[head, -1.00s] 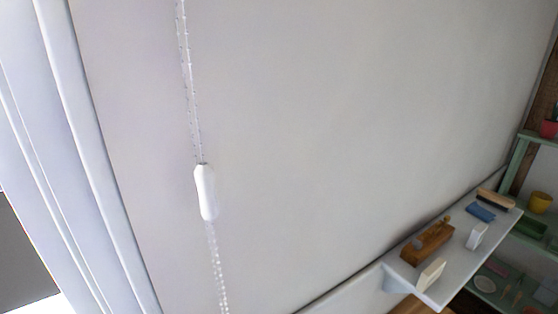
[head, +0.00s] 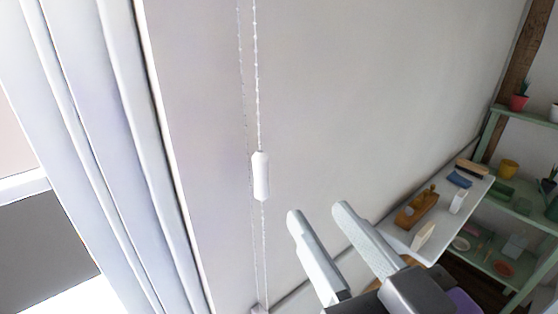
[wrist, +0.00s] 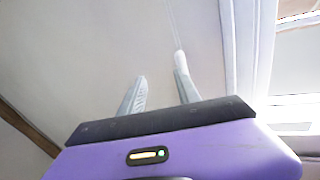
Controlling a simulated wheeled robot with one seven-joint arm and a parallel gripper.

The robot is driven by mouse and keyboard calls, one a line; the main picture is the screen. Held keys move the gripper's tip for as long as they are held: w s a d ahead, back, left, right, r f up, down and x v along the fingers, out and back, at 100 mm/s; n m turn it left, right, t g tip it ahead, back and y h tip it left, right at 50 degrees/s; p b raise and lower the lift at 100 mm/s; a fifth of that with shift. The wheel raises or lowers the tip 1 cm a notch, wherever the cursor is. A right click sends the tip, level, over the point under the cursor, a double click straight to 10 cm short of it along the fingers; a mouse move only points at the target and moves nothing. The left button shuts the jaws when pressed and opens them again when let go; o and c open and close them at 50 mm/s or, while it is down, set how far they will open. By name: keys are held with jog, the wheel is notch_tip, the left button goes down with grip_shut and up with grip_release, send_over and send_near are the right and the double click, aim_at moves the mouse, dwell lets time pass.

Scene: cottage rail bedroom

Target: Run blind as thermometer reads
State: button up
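A beaded blind chain (head: 257,90) hangs in front of the pale wall beside the window frame. A white elongated pull (head: 261,176) sits on its nearer strand. In the wrist view the pull (wrist: 179,58) shows just beyond the right fingertip. My gripper (head: 318,211) is open and empty, to the right of and below the pull in the head view; the wrist view shows its two fingers (wrist: 157,85) apart. I cannot tell whether a finger touches the pull. The blind is partly in view at the left edge as a dark grey panel (head: 45,265). No thermometer is recognisable.
A white wall shelf (head: 440,212) at the right holds a wooden plane (head: 416,210), a blue item (head: 459,180) and small white blocks. A green shelf unit (head: 495,215) with pots stands behind it. The wall around the chain is clear.

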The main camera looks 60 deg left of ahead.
aim_at(265, 170)
jog(key=shift+s+a+r+n+g+p, duration=0.35)
jog(key=shift+a+r, duration=0.2)
jog(key=shift+a, duration=1.05)
jog(key=shift+s+a+r+n+g+p, duration=0.2)
jog(key=shift+s+a+r+n+g, duration=0.25)
jog(key=shift+a, duration=1.1)
jog(key=shift+s+a+r+n+g+p, duration=0.35)
jog(key=shift+a+r, duration=0.25)
jog(key=shift+a, duration=1)
grip_shut()
